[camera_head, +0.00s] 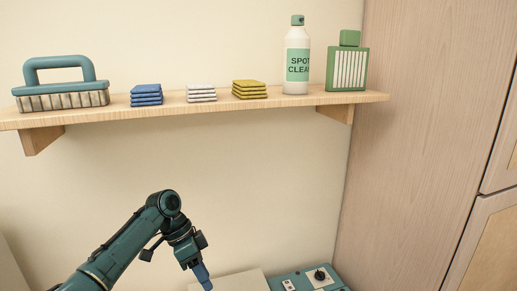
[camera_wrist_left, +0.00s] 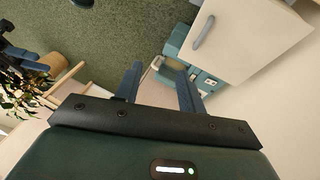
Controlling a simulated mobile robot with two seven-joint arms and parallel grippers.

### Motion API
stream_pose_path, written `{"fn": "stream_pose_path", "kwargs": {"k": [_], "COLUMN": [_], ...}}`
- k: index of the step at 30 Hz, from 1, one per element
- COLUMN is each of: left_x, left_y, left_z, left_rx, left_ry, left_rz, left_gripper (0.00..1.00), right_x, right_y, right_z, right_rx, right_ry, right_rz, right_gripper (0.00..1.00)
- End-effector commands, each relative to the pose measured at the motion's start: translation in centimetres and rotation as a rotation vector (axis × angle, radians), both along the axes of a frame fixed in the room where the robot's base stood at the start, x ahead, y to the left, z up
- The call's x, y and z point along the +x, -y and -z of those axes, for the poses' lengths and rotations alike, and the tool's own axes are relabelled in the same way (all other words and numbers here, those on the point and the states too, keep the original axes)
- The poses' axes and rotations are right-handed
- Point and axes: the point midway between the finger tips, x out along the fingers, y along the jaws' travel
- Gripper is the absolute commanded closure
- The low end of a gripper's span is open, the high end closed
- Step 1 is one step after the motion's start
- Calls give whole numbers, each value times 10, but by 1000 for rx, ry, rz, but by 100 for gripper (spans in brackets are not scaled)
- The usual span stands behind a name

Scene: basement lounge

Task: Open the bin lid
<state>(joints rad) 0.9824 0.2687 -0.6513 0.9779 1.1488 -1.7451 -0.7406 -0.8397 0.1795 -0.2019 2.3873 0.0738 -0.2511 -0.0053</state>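My left gripper (camera_head: 203,276) hangs at the bottom middle of the head view, pointing down. In the left wrist view its two blue fingers (camera_wrist_left: 158,84) stand apart with nothing between them. A cream panel with a grey bar handle (camera_wrist_left: 203,32) shows beyond the fingers at the upper right, apart from them. It may be the bin lid, but I cannot be sure. In the head view, a pale flat top (camera_head: 236,283) lies beside the gripper, cut off by the bottom edge. My right gripper cannot be made out.
A wooden shelf (camera_head: 195,107) above holds a brush (camera_head: 62,88), folded cloths, a spray bottle (camera_head: 297,60) and a green container (camera_head: 347,68). A teal unit with a knob (camera_head: 319,275) is at bottom right. A tall wooden cabinet (camera_head: 420,140) bounds the right.

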Motion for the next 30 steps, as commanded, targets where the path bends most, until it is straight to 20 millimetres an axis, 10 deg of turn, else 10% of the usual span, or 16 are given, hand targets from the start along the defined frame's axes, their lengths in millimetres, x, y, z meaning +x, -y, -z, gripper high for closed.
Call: {"fn": "stream_pose_path", "kwargs": {"k": [15,30], "left_x": [-156,-287], "left_y": [34,-44], "left_z": [126,109], "left_rx": [88,232], "left_ry": [53,166], "left_rz": [-304,-880], "left_gripper": [60,60], "right_x": [0,0], "right_y": [0,0], "right_z": [0,0], "right_rx": [0,0], "right_ry": [0,0], "right_rz": [0,0], "right_gripper": [64,64]}}
